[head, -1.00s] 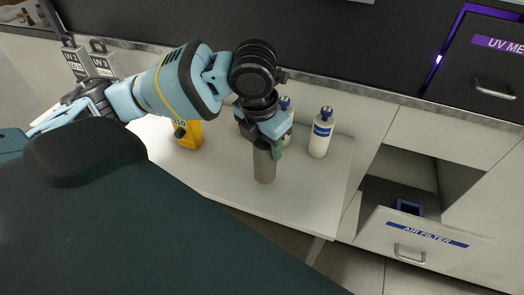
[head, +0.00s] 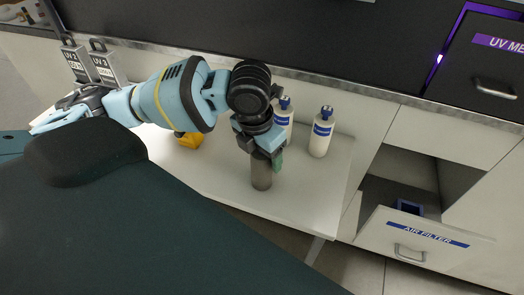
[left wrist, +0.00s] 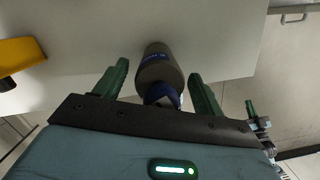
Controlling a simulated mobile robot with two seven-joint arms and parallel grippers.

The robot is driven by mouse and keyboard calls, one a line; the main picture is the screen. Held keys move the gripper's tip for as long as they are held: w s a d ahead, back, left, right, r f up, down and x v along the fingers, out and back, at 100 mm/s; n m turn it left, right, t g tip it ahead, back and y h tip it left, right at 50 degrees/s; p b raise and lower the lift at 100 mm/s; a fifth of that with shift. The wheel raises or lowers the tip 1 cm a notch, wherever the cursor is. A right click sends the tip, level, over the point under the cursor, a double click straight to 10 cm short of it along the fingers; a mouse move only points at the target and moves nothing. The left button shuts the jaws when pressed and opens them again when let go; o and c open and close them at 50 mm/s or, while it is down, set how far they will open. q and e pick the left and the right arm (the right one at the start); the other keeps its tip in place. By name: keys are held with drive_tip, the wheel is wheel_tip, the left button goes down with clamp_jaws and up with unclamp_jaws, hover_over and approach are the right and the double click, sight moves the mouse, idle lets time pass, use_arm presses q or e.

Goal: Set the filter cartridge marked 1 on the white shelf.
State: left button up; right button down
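The filter cartridge (head: 261,174) is a grey-brown cylinder. It looks upright on the white shelf (head: 310,205), near the shelf's front edge. In the left wrist view the cartridge (left wrist: 160,68) shows a blue band and a blue top; its lettering is too small to read. My left gripper (head: 266,155) is over its upper part. In that wrist view the gripper (left wrist: 160,85) has its green fingers on either side of the cartridge, with a gap on each side, so it is open around it. My right gripper is not in view.
Two white bottles with blue caps (head: 321,132) stand behind the cartridge on the shelf. A yellow object (head: 190,141) is to the left, partly hidden by my arm. The AIR FILTER drawer (head: 412,240) is open at right, with a blue-rimmed item (head: 408,207) inside.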

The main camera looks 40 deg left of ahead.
use_arm(q)
drive_tip(key=shift+r, duration=0.5)
wheel_tip(320, 180, up, 11)
drive_tip(key=s+p, duration=0.1)
drive_tip(key=shift+s+a, duration=0.15)
drive_tip(key=shift+s, duration=0.2)
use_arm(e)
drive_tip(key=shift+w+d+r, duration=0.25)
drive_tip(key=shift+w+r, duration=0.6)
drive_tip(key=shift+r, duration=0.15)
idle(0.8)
